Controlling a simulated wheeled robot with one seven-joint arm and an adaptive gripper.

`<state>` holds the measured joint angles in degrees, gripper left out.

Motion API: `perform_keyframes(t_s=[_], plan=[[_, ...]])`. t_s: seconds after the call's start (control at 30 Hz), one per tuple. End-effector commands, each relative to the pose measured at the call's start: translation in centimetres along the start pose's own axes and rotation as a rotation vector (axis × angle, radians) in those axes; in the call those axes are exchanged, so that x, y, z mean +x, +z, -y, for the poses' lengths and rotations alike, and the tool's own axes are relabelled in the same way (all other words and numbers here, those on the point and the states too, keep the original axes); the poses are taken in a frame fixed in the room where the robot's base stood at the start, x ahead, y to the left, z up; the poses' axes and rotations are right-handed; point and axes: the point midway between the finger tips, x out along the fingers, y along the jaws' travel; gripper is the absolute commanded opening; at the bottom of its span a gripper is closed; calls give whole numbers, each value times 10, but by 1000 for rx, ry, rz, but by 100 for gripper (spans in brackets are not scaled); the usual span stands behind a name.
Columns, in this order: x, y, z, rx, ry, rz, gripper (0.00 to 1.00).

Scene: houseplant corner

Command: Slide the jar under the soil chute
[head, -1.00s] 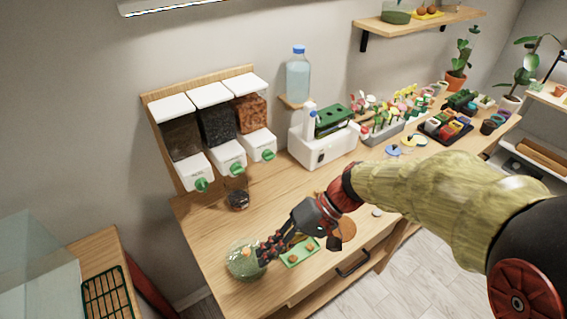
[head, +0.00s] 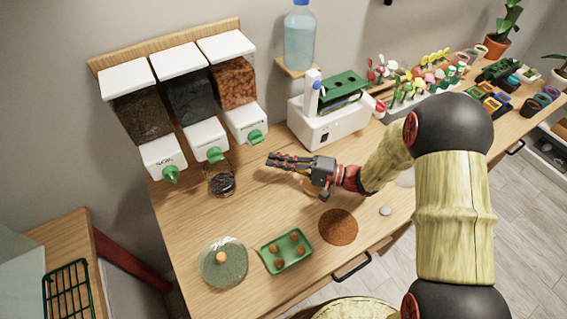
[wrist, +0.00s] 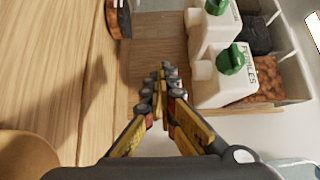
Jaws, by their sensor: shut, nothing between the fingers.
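The jar (head: 220,182) is a small clear glass with dark contents. It stands upright on the bench in front of and below the middle chute (head: 208,142). The soil chute (head: 163,157), white with a green knob, is the leftmost of three, to the jar's left. My gripper (head: 269,161) is shut and empty, to the right of the jar and apart from it, fingers pointing left. In the wrist view my gripper's fingertips (wrist: 164,78) are together, and what looks like the jar (wrist: 118,18) is cut off at the top edge.
The right chute (head: 246,124) is near my fingertips. A green tray (head: 287,264) with small brown balls, a domed glass dish (head: 223,263) and a round brown mat (head: 338,227) lie toward the front. A white machine (head: 325,125) stands behind right. The bench between jar and tray is clear.

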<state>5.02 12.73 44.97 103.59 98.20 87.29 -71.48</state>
Motion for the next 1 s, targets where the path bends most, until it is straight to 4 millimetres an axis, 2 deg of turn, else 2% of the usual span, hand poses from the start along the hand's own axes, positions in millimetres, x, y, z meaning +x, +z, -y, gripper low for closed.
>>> perform_keyframes(t_s=[0.03, 0.2, 0.27, 0.4, 0.6, 1.0], plan=[[12, 2, -2, -1, 0, 6, 0], [45, 2, -2, -2, 0, 6, 0], [56, 2, -2, -1, 0, 5, 0], [70, 16, -1, -1, 1, 4, 0], [81, 27, 0, 0, 0, 2, 0], [83, 29, 0, 0, 1, 1, 0]])
